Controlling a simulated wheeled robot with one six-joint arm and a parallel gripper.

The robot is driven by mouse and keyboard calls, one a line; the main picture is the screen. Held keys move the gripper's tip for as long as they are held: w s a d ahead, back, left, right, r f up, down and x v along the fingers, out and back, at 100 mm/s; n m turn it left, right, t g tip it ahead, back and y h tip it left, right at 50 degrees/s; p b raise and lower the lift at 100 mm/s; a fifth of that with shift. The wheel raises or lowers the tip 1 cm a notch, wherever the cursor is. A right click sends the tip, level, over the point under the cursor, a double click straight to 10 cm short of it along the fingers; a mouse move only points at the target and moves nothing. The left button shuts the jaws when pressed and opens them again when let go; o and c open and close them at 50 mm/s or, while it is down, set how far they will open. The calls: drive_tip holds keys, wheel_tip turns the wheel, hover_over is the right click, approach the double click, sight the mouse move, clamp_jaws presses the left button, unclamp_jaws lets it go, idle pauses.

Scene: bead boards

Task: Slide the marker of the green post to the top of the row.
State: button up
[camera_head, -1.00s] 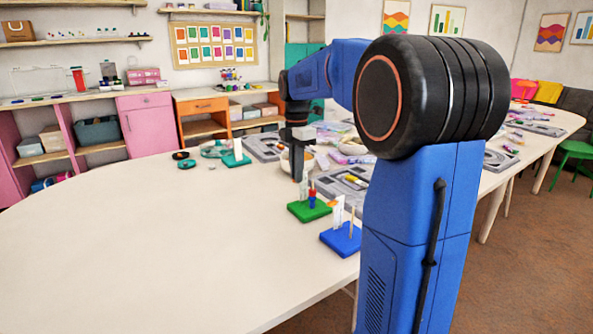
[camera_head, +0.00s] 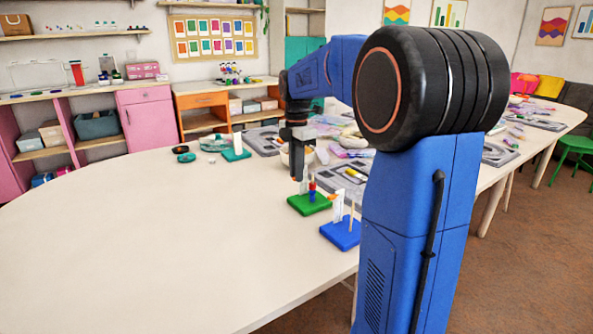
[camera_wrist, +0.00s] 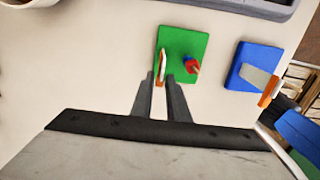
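The green board (camera_head: 310,204) stands on the table, with a post carrying a red bead (camera_head: 312,186) over a blue bead (camera_head: 312,196). Beside the post stands a thin white upright card, partly hidden by my gripper. In the wrist view, the green board (camera_wrist: 193,45) carries this card, seen edge-on, with an orange marker (camera_wrist: 163,54) on it. My gripper (camera_wrist: 161,75) is open, with a gap between its fingertips. The fingertips reach the near side of the card, which lines up with the gap. I cannot tell whether they touch the marker.
A blue board (camera_head: 341,235) with its own white card, orange marker (camera_head: 332,197) and bare post stands close to the right. A teal board (camera_head: 236,155) is farther back. Grey trays (camera_head: 350,178) lie behind. The table's left side is clear.

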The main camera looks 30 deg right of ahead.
drive_tip(key=shift+o, duration=1.3)
wheel_tip(320, 180, up, 18)
drive_tip(key=shift+f, duration=0.25)
